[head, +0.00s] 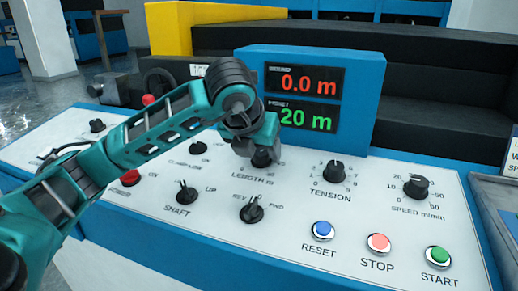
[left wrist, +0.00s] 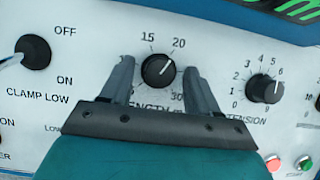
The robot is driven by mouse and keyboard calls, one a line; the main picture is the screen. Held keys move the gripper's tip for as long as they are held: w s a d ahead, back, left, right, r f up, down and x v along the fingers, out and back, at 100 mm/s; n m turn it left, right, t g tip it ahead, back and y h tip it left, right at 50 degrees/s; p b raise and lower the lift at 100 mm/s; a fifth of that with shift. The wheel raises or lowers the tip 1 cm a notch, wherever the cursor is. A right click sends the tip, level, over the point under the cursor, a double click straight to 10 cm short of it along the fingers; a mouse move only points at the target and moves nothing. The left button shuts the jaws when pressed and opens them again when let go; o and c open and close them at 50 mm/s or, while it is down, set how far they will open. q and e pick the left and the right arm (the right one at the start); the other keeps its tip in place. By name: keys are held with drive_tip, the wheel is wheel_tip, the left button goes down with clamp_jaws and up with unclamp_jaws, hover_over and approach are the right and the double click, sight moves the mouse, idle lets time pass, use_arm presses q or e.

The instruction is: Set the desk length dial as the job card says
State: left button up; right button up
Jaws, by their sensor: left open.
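The black length dial (left wrist: 158,71) sits between my left gripper's two fingers (left wrist: 158,66) in the left wrist view. The fingers are open, one on each side of the knob, with a visible gap at each side. The dial's white mark points up and right, between the 15 and 20 labels. In the head view my left gripper (head: 262,152) covers most of the length dial (head: 263,159). The green preset display (head: 301,116) reads 20 m, and the red display above it (head: 305,80) reads 0.0 m. My right gripper is out of view.
The tension dial (head: 334,171) and speed dial (head: 416,187) are right of the length dial. A shaft switch (head: 187,192) and a REV/FWD switch (head: 251,210) are nearer. Reset (head: 323,231), stop (head: 378,244) and start (head: 438,257) buttons line the front right.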

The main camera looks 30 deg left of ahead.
use_arm(q)
drive_tip(key=p+v, duration=0.2)
drive_tip(key=v, duration=1.1)
drive_tip(key=shift+p, duration=0.4)
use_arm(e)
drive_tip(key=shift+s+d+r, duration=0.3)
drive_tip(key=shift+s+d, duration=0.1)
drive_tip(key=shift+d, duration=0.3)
use_arm(q)
drive_tip(key=shift+a, duration=0.1)
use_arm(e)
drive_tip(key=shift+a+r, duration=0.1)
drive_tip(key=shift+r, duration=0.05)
